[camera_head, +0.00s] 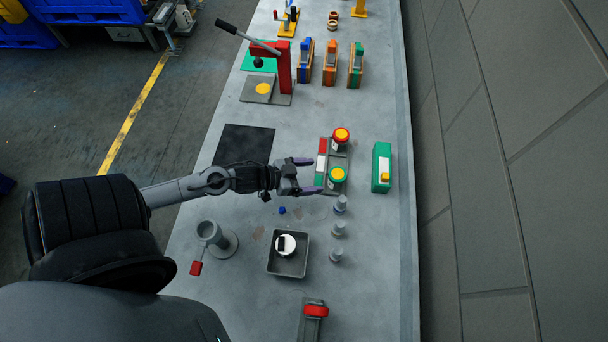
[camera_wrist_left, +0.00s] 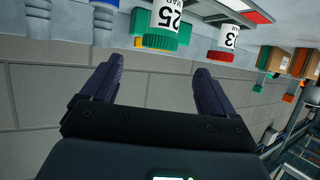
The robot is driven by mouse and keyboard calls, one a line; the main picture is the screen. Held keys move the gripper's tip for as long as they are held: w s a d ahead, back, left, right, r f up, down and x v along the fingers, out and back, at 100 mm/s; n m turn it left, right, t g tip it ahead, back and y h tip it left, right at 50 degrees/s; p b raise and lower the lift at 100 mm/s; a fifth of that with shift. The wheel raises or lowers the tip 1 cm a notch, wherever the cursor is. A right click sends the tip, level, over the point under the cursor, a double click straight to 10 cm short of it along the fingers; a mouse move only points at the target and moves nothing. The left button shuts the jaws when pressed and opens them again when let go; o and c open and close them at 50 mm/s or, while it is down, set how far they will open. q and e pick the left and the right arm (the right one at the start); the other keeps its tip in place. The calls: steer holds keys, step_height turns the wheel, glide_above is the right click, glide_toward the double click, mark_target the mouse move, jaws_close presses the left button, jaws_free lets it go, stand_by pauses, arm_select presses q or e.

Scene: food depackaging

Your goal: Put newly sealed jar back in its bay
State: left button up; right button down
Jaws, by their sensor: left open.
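A jar with a green lid and yellow top disc (camera_head: 338,174) stands in the nearer bay of a small grey rack (camera_head: 345,154). A jar with a red lid and yellow top disc (camera_head: 341,134) stands in the farther bay. My left gripper (camera_head: 307,176) is open and empty, just left of the green-lidded jar, with its fingers pointing at it. In the left wrist view, the green-lidded jar (camera_wrist_left: 166,22) shows a "25" label beyond the gap between the fingertips; the red-lidded jar (camera_wrist_left: 228,40) shows "23". My right gripper is out of view.
A green box with a yellow part (camera_head: 382,167) stands right of the rack. Several grey pegs (camera_head: 338,228) and a grey tray holding a white round item (camera_head: 290,268) are nearer. A black mat (camera_head: 244,144) lies left. A red lever press (camera_head: 284,68) stands farther back.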

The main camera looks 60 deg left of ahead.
arm_select(q)
steer(key=s+d+r+n+g+y, duration=0.1)
steer(key=s+d+r+g+y, duration=0.2)
steer(key=s+d+g, duration=0.6)
steer(key=s+d, duration=0.2)
steer(key=d, duration=0.1)
steer(key=shift+s+r+n+y, duration=0.2)
steer(key=shift+r+n+y, duration=0.1)
steer(key=shift+r+y, duration=0.1)
step_height(320, 180, up, 8)
steer(key=p, duration=0.8)
steer(key=shift+r, duration=0.15)
